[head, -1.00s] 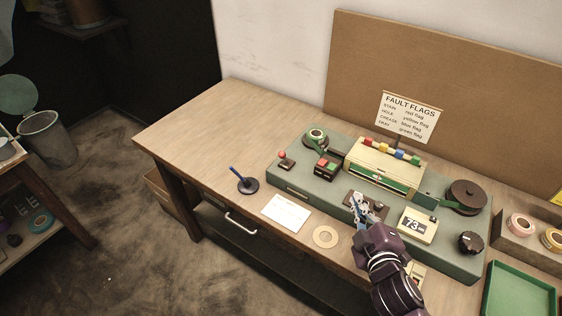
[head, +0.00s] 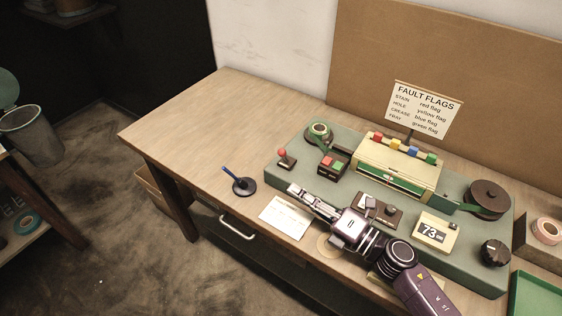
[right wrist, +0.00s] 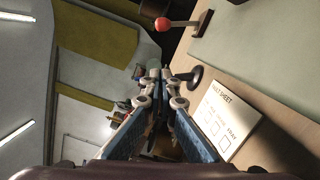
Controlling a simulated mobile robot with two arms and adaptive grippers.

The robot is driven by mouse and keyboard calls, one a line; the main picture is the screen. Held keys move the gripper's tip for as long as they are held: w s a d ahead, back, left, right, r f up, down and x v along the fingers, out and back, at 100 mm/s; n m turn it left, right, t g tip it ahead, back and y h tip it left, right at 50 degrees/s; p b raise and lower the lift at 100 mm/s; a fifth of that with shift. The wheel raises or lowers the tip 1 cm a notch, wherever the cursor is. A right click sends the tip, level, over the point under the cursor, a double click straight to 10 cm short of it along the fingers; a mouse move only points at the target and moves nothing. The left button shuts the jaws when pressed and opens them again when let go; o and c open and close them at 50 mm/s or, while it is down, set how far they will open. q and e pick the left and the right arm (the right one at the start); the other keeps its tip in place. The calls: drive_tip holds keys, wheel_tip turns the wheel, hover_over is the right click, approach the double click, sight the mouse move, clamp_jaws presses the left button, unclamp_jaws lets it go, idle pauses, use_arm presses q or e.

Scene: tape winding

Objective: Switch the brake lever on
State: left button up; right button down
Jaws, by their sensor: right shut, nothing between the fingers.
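A small lever with a red knob (head: 283,153) stands on a dark base at the left end of the green-grey machine (head: 280,181). I take it for the brake lever; no label is readable on it. It also shows at the top of the right wrist view (right wrist: 175,23), apart from my fingers. My right gripper (head: 292,189) is shut and empty, above the machine's front edge and the white sheet, in front of the red-knobbed lever. Its fingertips (right wrist: 157,72) meet in the right wrist view. My left gripper is not in view.
A pen in a round stand (head: 243,186) and a printed sheet (head: 286,216) lie left and front of the machine. Red and green buttons (head: 331,165), a tape reel (head: 318,133) and a fault flags sign (head: 423,107) stand nearby. The table's left side (head: 215,120) is clear.

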sight(284, 156)
drive_tip(key=shift+w+a+r, duration=0.15)
drive_tip(key=shift+w+a, duration=0.2)
drive_tip(key=w+a+p, duration=0.1)
drive_tip(key=w, duration=0.1)
drive_tip(key=w+a+r+p, duration=0.1)
drive_tip(key=w, duration=0.2)
drive_tip(key=w+a+p, duration=0.1)
drive_tip(key=w, duration=0.1)
drive_tip(key=shift+w+r+p, duration=0.2)
drive_tip(key=shift+w+p, duration=0.15)
drive_tip(key=shift+w, duration=0.05)
drive_tip(key=shift+r, duration=0.1)
